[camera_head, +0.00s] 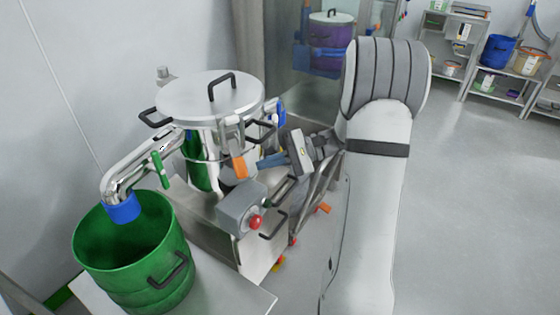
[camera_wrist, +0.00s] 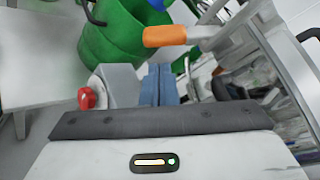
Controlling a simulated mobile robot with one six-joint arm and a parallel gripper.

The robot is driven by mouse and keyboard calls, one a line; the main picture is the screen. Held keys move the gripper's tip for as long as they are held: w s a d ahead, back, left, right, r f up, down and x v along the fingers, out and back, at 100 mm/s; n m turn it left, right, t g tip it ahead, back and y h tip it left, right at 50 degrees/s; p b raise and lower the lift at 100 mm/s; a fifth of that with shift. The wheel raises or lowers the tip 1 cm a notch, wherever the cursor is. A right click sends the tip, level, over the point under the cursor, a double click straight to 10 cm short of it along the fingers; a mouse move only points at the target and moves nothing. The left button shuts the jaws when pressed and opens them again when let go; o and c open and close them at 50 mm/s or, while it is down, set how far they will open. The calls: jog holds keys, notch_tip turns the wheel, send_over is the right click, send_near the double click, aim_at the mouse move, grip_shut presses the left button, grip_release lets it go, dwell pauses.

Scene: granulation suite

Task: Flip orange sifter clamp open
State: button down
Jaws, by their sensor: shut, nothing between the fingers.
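The sifter (camera_head: 178,100) is a steel drum with a round lid and black handles. Its clamp has a grey metal lever ending in an orange tip (camera_head: 239,167), which hangs down on the sifter's front side. In the wrist view the orange tip (camera_wrist: 165,36) lies sideways, just beyond my fingertips. My gripper (camera_head: 259,163) comes from the right, its blue fingers close beside the orange tip. In the wrist view my gripper (camera_wrist: 159,68) has its two fingers together with nothing between them. I cannot tell whether the fingers touch the clamp.
A grey control box (camera_head: 240,208) with a red button (camera_head: 255,222) stands just below my gripper. A green bucket (camera_head: 100,250) stands under the blue-ended steel spout (camera_head: 122,208) at left. Shelves (camera_head: 470,50) stand at the back right. The floor at right is clear.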

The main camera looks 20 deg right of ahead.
jog(key=x, duration=0.4)
jog(key=shift+s+r, duration=0.1)
dwell(0.3)
jog(key=shift+s+r+p, duration=0.1)
jog(key=shift+p, duration=0.4)
jog(key=shift+s+r+m+p, duration=0.1)
jog(key=shift+m+p, duration=0.25)
jog(key=shift+m, duration=0.05)
notch_tip(320, 180, up, 7)
jog(key=s+m+g+h+p, duration=0.1)
jog(key=m+g+p, duration=0.4)
jog(key=p, duration=1.5)
jog(key=s+m, duration=0.1)
jog(key=m, duration=0.2)
jog(key=shift+s, duration=0.25)
